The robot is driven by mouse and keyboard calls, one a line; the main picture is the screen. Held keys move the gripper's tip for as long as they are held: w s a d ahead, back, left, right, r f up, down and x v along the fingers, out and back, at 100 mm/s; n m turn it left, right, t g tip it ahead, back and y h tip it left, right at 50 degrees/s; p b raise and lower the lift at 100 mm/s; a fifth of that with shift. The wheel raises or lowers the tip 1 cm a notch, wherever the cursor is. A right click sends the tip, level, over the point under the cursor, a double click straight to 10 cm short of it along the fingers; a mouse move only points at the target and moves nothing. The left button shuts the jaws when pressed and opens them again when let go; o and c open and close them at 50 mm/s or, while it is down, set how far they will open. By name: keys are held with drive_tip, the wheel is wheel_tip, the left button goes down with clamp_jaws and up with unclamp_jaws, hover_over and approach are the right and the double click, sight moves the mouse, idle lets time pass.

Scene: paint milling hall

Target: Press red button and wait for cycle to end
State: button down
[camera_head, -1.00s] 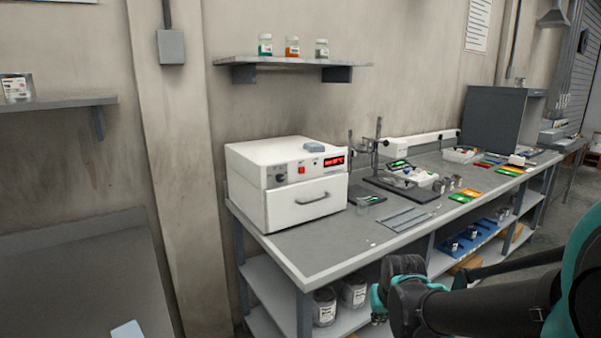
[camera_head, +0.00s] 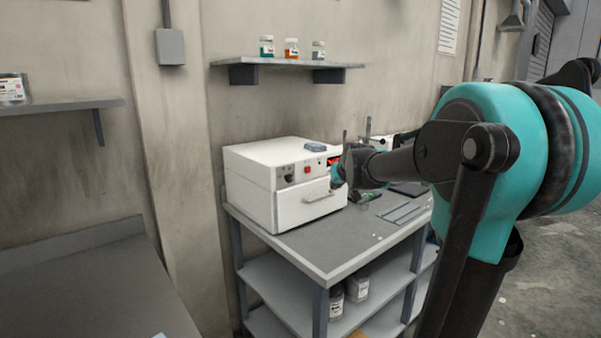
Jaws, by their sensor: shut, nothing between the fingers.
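The white machine (camera_head: 248,190) stands on the near left end of the grey bench. Its red button (camera_head: 307,169) is a small square on the upper front panel, in plain view. A red lit display (camera_head: 333,161) is at the panel's right end, partly covered by my arm. A drawer front with a handle (camera_head: 318,197) is below and looks closed. My gripper (camera_head: 338,177) is shut and empty, at the right side of the machine's front, right of the red button. It looks apart from the button; whether it touches the machine I cannot tell.
A wall shelf (camera_head: 290,63) with three jars is above. Bottles (camera_head: 357,286) stand on the lower shelf.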

drive_tip(key=shift+w+a+r, duration=0.25)
drive_tip(key=shift+w+r, duration=0.2)
drive_tip(key=shift+r, duration=0.1)
drive_tip(key=shift+w+a+r, duration=0.2)
drive_tip(key=shift+w+r, duration=0.25)
drive_tip(key=shift+r, duration=0.05)
approach(310, 174)
drive_tip(key=shift+w+d+f, duration=0.15)
drive_tip(key=shift+w+f, duration=0.4)
drive_tip(key=shift+f, duration=0.25)
drive_tip(key=shift+w+d+f, duration=0.1)
drive_tip(key=shift+w+f, duration=0.5)
drive_tip(key=shift+f, duration=0.2)
drive_tip(key=shift+w+a, duration=0.25)
drive_tip(key=shift+w, duration=0.1)
drive_tip(key=shift+w+a, duration=0.25)
drive_tip(key=shift+w, duration=0.1)
idle(0.8)
drive_tip(key=shift+s, duration=0.1)
drive_tip(key=shift+s+d, duration=0.5)
drive_tip(key=shift+s, duration=0.1)
